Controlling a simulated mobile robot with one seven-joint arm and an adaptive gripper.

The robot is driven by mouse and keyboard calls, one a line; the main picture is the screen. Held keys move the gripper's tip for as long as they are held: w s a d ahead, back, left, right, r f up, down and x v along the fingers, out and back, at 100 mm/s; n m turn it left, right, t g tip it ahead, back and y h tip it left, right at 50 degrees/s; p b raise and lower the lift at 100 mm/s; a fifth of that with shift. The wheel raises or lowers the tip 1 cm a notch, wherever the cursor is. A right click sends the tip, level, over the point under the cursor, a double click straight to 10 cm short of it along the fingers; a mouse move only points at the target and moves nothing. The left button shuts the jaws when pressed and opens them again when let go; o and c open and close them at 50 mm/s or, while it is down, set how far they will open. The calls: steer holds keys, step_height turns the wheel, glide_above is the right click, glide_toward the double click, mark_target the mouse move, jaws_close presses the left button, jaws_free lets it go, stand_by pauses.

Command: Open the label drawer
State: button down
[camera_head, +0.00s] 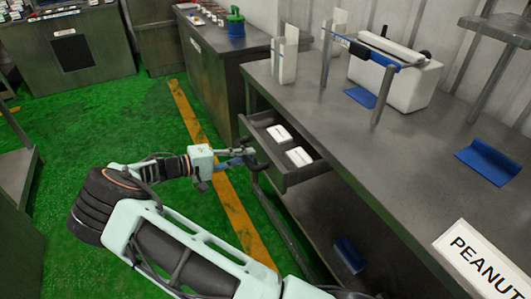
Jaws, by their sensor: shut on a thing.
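The label drawer (287,174) is a dark metal drawer under the front edge of the grey workbench (345,150). It stands pulled out, and two white label packs (299,156) lie inside it. My gripper (250,160) is at the drawer's front on the left, shut on its dark handle (259,166). The fingertips are small in the picture and the handle is partly hidden by them.
The bench top carries a white machine with a roll (400,85), blue cloths (488,160) and a PEANUT sign (485,262). A lower shelf (325,225) lies under the drawer. Green floor (110,130) with a yellow line is open to the left.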

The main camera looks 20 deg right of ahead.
steer(key=f+b+v, duration=0.1)
steer(key=b+v, duration=0.1)
steer(key=v, duration=0.7)
steer(key=shift+a+f, duration=0.25)
steer(key=shift+f, duration=0.15)
steer(key=c, duration=1.8)
jaws_free()
steer(key=shift+c, duration=0.2)
steer(key=v, duration=1.2)
steer(key=shift+r, duration=0.15)
